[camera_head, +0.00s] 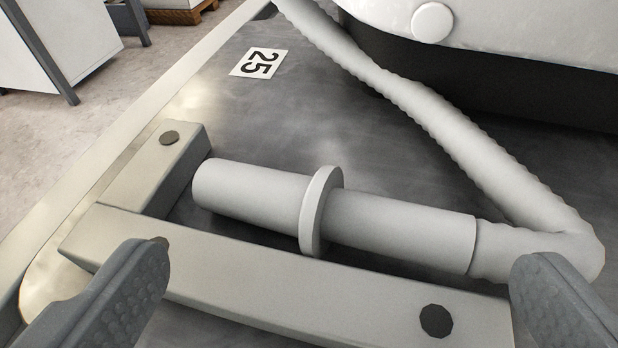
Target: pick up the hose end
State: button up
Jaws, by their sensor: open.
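The hose end (400,228) is a light grey cylinder with a raised collar (318,210) around its middle. It lies on the dark metal surface, its free tip at the left beside the short arm of a beige L-shaped bracket (300,287). At its right it joins a ribbed grey hose (470,150), which bends sharply and runs up and left. My gripper (335,275) is open, one dark grey textured finger at lower left and one at lower right. The bracket's long bar and the hose end show between and beyond the fingers. Nothing is between the pads that I can see held.
A large whitish rounded body (520,30) with a dark base stands at upper right. A pale rim (120,150) edges the surface at left. Beyond it are floor and a white cabinet (50,45).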

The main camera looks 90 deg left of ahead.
aim_at(339, 175)
jog(key=shift+b+x, duration=0.8)
jog(key=shift+x, duration=1.55)
jog(key=shift+w+r, duration=0.1)
jog(key=shift+w, duration=0.05)
jog(key=c, duration=1.3)
